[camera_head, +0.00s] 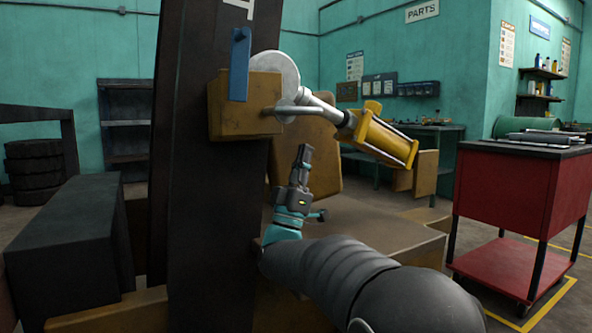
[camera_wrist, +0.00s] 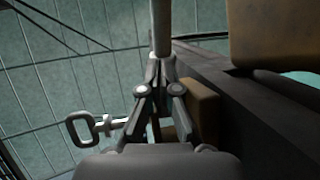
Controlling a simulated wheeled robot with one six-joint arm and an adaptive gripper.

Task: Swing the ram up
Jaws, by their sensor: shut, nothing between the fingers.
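The ram shows in the head view as a yellow cylinder (camera_head: 385,138) with a silver rod (camera_head: 322,102). It slants from the upper left, near a round grey disc (camera_head: 276,82), down to the right. A thin grey bar (camera_head: 290,110) runs from the brown block to the rod. My gripper (camera_head: 304,150) points up, below and left of the cylinder, apart from it in this view. In the wrist view my gripper (camera_wrist: 160,68) has its fingertips together and empty. A grey rod (camera_wrist: 162,28) lies in line beyond them; I cannot tell whether they touch.
A dark upright mast (camera_head: 205,190) with a brown block (camera_head: 245,105) and blue strap (camera_head: 239,65) stands left of my gripper. A brown panel (camera_head: 310,160) is behind it. A red cart (camera_head: 505,190) stands at the right. A grey ring handle (camera_wrist: 82,128) shows in the wrist view.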

